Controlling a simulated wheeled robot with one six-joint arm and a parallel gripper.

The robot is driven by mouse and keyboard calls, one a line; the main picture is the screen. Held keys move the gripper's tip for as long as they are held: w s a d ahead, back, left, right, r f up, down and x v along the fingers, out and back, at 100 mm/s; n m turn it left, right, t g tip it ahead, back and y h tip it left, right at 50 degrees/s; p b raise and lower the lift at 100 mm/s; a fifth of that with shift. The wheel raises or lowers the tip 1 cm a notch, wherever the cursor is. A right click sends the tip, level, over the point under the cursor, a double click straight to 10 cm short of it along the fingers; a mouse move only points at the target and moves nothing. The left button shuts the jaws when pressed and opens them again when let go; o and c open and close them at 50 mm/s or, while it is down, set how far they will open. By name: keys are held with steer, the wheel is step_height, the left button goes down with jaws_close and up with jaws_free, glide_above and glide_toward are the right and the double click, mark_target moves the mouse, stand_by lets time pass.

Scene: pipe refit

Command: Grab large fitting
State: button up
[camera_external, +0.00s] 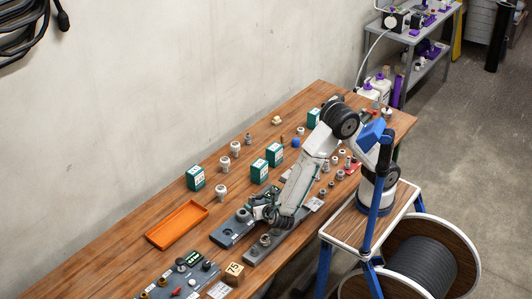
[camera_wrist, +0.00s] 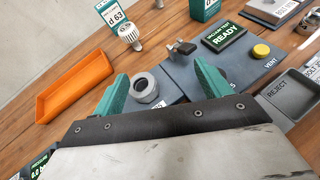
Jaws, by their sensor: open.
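A grey hex-shaped fitting with a round opening (camera_wrist: 147,88) sits on a blue-grey test panel (camera_wrist: 178,74) in the wrist view. My gripper (camera_wrist: 160,82) is open, with one green finger on each side of the fitting. The right finger stands farther from it than the left one. I cannot tell whether either finger touches it. In the external view my gripper (camera_external: 262,210) is low over the bench, and a grey round fitting (camera_external: 243,214) shows just left of it. Another metal fitting (camera_external: 265,240) stands on a grey plate nearby. Which is the large fitting is not labelled.
An orange tray (camera_wrist: 75,97) lies left of the panel. A white fitting (camera_wrist: 129,34) stands beyond it. The panel carries a lit READY display (camera_wrist: 224,38), a black knob (camera_wrist: 182,47) and a yellow button (camera_wrist: 261,50). A grey REJECT tray (camera_wrist: 290,96) lies right.

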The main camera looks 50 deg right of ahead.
mark_target(241, 213)
steer(key=a+f+n, duration=0.1)
steer(key=s+a+f+n+t+y, duration=0.1)
steer(key=a, duration=0.1)
steer(key=s+a+f+n, duration=0.1)
steer(key=shift+s+a+f+y, duration=0.25)
steer(key=shift+a+f+y, duration=0.05)
steer(key=shift+a+f, duration=0.1)
steer(key=x, duration=1.1)
steer(key=shift+w+r, duration=0.15)
steer(key=shift+w, duration=0.25)
steer(key=c, duration=1.1)
